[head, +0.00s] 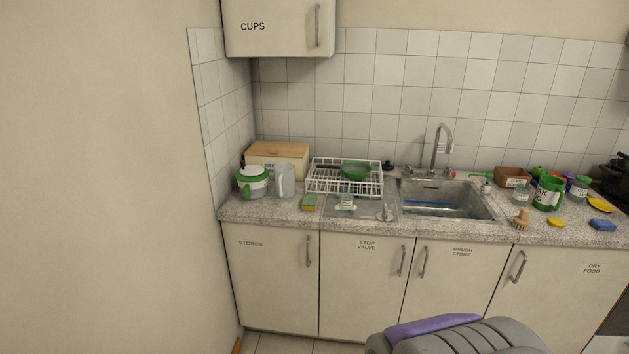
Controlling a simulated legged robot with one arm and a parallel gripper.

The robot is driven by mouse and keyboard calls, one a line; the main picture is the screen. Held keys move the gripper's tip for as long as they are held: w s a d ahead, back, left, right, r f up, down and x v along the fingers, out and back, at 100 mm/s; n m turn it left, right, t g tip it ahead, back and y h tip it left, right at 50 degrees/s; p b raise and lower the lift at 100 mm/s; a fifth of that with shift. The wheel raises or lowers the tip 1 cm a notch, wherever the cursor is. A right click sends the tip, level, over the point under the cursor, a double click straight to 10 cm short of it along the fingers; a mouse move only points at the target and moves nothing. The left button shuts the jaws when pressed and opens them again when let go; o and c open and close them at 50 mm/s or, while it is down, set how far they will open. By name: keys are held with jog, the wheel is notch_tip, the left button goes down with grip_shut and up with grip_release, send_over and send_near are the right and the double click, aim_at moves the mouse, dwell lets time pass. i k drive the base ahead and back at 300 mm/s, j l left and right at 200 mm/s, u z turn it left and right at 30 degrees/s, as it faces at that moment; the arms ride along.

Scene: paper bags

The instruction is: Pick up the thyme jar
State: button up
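I cannot make out a jar clearly labelled thyme. Small containers stand on the right of the counter. One is a small clear jar with a pale label (521,196), too small to read. Another is a greenish jar (580,187) behind a larger green container (548,193) whose label is only partly readable. Any of the small jars could be the thyme jar; I cannot tell which. My gripper is not recognisable in this view.
A speckled counter (289,214) runs along the tiled wall. It holds a green-and-white pot (252,182), a clear jug (284,180), a white dish rack (320,178), a sink (448,199), a brown box (513,177), a brush (521,219) and a blue sponge (603,225). Closed cabinets lie below.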

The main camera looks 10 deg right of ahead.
aim_at(347, 195)
jog(key=i+u, duration=0.15)
jog(key=i, duration=0.35)
jog(key=i+l+u, duration=0.1)
jog(key=i, duration=0.4)
jog(key=i+l+u, duration=0.15)
jog(key=i, duration=0.35)
